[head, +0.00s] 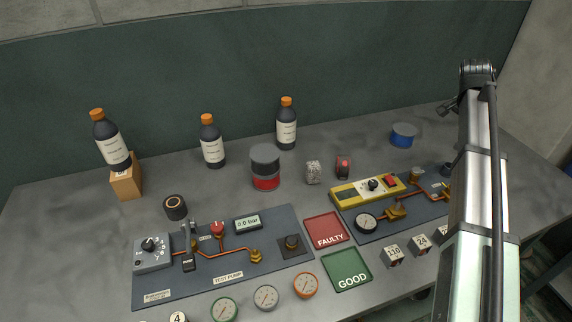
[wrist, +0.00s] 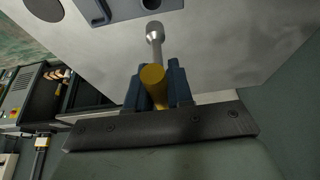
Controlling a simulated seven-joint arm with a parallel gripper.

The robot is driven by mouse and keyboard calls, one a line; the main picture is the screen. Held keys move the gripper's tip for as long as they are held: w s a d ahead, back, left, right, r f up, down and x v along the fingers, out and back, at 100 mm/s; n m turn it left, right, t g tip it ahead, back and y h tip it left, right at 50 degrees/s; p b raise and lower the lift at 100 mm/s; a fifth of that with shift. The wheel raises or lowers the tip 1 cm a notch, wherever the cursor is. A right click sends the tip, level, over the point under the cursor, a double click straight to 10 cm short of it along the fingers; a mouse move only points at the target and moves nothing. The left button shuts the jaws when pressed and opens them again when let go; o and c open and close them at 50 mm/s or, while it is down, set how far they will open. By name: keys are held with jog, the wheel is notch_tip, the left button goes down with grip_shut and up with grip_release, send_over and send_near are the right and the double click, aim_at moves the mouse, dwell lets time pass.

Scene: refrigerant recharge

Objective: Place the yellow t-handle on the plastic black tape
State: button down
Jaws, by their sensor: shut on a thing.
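In the wrist view my gripper (wrist: 155,76) has its dark jaws closed around the yellow t-handle (wrist: 153,90). A grey metal shaft with a socket-like end sticks out past the jaws, over a light grey surface. In the head view the gripper and the handle are out of frame; only my arm shows at the right. The black tape (head: 175,207), a roll with a tan core ring, lies on the table at the left, behind the test pump panel. It is far from my arm.
The test pump panel (head: 283,270) fills the front left. The red FAULTY tray (head: 326,230) and green GOOD tray (head: 346,269) lie right of it. Dark bottles (head: 212,145) and a wooden block (head: 126,184) stand behind. A red and black can (head: 265,168) stands mid-table.

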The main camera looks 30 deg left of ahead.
jog(key=s+a+r+n+y, duration=0.15)
jog(key=s+a, duration=0.35)
jog(key=a, duration=1)
jog(key=s+a+n+t, duration=0.1)
jog(key=s+a+n, duration=0.3)
jog(key=a, duration=1)
jog(key=s+a+n+y, duration=0.1)
jog(key=s+a, duration=0.5)
jog(key=a, duration=0.9)
jog(key=n+g+y, duration=0.1)
jog(key=n+y, duration=0.3)
jog(key=n, duration=0.8)
send_over(173, 200)
jog(key=shift+m, duration=0.25)
jog(key=shift+f, duration=3.85)
jog(key=shift+f, duration=0.1)
